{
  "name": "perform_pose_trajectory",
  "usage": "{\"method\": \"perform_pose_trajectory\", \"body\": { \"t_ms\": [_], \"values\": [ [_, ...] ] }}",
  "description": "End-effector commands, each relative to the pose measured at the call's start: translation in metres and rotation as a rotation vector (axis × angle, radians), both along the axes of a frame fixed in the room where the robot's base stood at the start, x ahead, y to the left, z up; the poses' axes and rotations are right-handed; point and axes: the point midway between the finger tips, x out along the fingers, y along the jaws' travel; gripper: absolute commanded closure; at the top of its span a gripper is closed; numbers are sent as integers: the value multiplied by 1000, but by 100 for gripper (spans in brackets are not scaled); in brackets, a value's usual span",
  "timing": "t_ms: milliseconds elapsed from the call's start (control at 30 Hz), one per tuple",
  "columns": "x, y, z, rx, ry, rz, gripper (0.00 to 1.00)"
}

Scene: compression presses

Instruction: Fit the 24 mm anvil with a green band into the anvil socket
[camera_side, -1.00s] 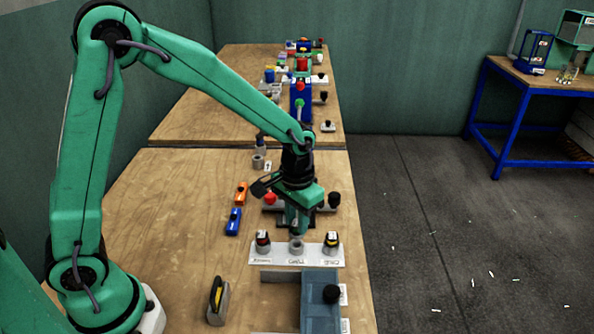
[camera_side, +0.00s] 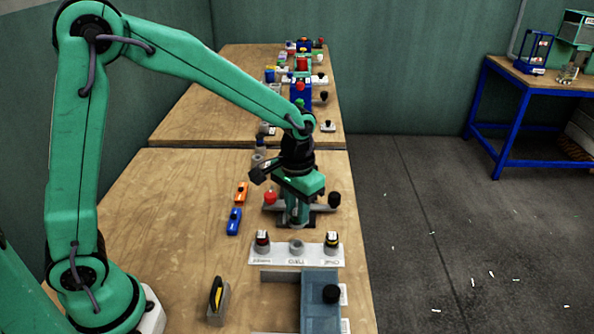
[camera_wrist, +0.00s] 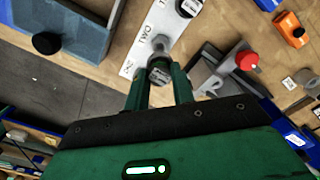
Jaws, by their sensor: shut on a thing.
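My gripper (camera_side: 297,222) is shut on a small grey cylindrical anvil and holds it upright above the bench. In the wrist view the anvil's dark marked top (camera_wrist: 159,72) shows between the fingertips (camera_wrist: 160,88); I cannot make out a green band. The white rack (camera_side: 280,254) stands in front, with its middle grey holder (camera_side: 297,246) empty. A red-banded anvil (camera_side: 263,240) and a yellow-banded anvil (camera_side: 332,240) stand on either side of it. The press with a red knob (camera_side: 270,198) is behind my gripper; its anvil socket is hidden or not identifiable.
A blue-grey tray (camera_side: 320,312) with a black knob (camera_side: 331,293) stands in front of the rack. Orange (camera_side: 241,193) and blue (camera_side: 233,222) blocks lie to the left. A grey block with a yellow-and-black piece (camera_side: 217,300) stands front left. The bench's left part is clear.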

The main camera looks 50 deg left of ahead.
Motion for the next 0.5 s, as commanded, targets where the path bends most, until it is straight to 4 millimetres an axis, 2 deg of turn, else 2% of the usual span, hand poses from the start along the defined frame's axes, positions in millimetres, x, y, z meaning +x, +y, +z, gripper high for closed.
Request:
{"method": "perform_pose_trajectory", "body": {
  "t_ms": [267,500],
  "values": [
    [5,4,2,0,-1,2,99],
    [32,25,10,0,-2,9,99]
  ]
}}
